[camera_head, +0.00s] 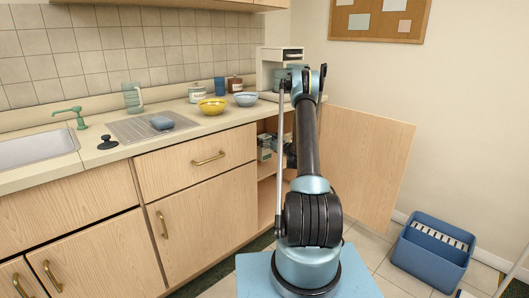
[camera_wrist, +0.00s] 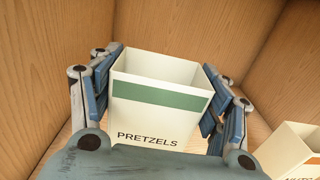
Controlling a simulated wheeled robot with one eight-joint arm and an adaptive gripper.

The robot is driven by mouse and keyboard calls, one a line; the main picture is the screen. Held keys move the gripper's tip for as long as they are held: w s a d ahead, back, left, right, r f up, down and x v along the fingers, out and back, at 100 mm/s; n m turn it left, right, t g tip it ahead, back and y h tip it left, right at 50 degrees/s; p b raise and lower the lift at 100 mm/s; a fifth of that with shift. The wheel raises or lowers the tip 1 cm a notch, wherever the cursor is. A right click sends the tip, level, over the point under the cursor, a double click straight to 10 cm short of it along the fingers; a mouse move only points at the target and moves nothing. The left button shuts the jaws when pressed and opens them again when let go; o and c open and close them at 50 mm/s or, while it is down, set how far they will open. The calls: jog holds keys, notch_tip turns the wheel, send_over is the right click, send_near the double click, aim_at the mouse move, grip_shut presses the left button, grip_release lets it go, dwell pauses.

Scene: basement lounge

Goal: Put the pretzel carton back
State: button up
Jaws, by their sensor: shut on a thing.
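The pretzel carton (camera_wrist: 160,122) is an open-topped cream box with a green band and the word PRETZELS, seen in the wrist view. My gripper (camera_wrist: 161,92) is shut on it, with blue-padded fingers on its left and right sides. The carton appears upright inside a wooden cabinet (camera_wrist: 62,40). In the head view my arm reaches into the open cabinet (camera_head: 267,190) at the end of the counter. Small pale and green cartons show there beside my gripper (camera_head: 277,147); I cannot tell which is held. The carton's underside is hidden.
A second cream carton (camera_wrist: 297,150), its label partly cut off, stands close on the right. The cabinet door (camera_head: 362,165) stands open to the right of my arm. Bowls (camera_head: 212,107) and jars sit on the counter above. A blue bin (camera_head: 430,255) is on the floor.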

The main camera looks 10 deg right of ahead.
jog(key=shift+d+f, duration=0.1)
jog(key=shift+f, duration=2.5)
jog(key=o, duration=1.4)
jog(key=shift+o, duration=0.2)
jog(key=shift+s+d, duration=0.15)
jog(key=shift+s, duration=0.05)
jog(key=v, duration=1.1)
jog(key=shift+s+d, duration=0.15)
jog(key=shift+s, duration=0.05)
